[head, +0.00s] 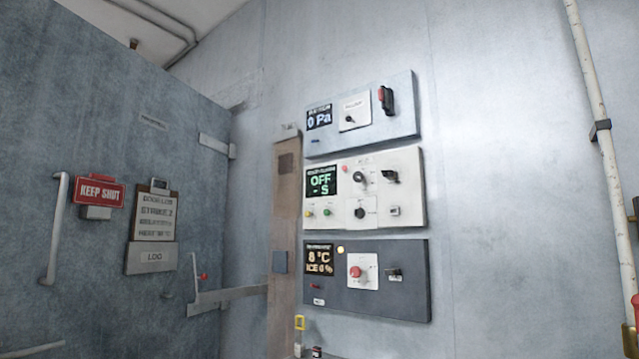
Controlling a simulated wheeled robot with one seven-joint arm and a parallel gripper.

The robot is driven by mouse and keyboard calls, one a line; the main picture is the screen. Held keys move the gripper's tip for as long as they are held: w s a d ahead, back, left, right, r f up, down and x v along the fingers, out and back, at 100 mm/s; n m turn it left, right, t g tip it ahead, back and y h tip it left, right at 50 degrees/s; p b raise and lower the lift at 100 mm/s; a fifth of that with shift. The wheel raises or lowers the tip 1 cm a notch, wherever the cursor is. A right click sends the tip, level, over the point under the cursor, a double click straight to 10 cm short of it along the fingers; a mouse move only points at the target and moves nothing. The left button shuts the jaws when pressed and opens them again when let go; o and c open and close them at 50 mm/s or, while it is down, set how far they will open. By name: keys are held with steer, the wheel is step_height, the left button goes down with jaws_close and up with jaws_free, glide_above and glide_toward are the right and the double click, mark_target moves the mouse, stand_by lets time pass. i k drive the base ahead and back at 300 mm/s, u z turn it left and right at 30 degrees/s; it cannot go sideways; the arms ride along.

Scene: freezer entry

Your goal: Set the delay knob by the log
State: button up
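The log is a sheet on a clipboard (157,217) on the grey door at left, above a plate marked LOG (153,257). Its lines are blurred; one seems to read "STRIKE 2". The white middle panel (412,200) on the wall has a display (321,181) showing "OFF" and "- S" in green. It carries an upper dark knob (360,177) and a lower dark knob (360,212). Their labels are too small to read, so I cannot tell which is the delay knob. My gripper is not in view.
An upper panel (400,125) shows "0 Pa". A dark lower panel (412,290) shows "8 °C" and has a red button (355,272). The door has a KEEP SHUT sign (100,192) and a long handle (54,230). A pipe (592,110) runs down the right.

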mark_target(358, 177)
steer(key=u, duration=0.55)
steer(key=i, duration=0.85)
